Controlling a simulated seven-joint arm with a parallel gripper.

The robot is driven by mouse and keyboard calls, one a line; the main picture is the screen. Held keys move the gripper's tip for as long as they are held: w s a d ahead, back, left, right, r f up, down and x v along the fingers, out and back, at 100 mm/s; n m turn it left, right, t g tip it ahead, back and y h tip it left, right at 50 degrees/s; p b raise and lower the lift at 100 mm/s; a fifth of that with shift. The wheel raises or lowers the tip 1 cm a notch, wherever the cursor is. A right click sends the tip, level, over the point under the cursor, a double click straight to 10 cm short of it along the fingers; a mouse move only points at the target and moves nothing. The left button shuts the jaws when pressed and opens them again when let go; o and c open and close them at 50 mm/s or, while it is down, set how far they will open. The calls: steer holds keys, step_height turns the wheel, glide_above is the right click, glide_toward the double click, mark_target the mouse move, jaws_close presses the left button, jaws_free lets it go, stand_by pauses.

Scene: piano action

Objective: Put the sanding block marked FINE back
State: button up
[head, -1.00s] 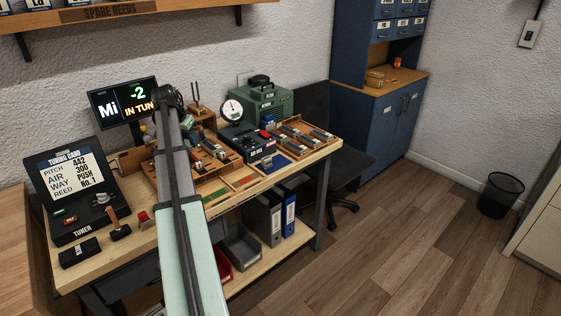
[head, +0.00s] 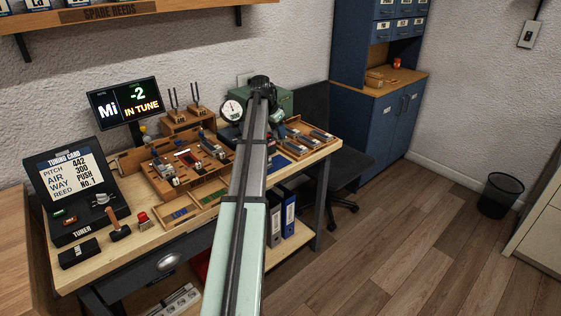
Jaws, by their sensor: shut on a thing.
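My arm reaches across the bench, and its far end is over the right part of the bench, near the tray on the right. My gripper (head: 275,127) shows only in part beside the arm; its fingertips and what they hold are hidden or too small to make out. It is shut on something. I cannot read the word FINE on anything in view, so I cannot pick out that sanding block. A wooden tray (head: 141,160) with several small parts lies left of my arm. Its front has shallow compartments with green and blue bottoms or contents.
A second wooden tray (head: 327,151) with several grey pieces lies right of my arm. A green machine with a round gauge (head: 232,109) stands behind. The tuner (head: 80,195), a red button (head: 143,219) and a wooden fork stand (head: 187,122) are on the left.

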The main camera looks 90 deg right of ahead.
steer(key=shift+s+f, duration=0.15)
steer(key=shift+s, duration=0.15)
steer(key=shift+f, duration=4.85)
steer(key=shift+f, duration=0.15)
steer(key=o, duration=1)
steer(key=v, duration=1.2)
steer(key=shift+d, duration=0.1)
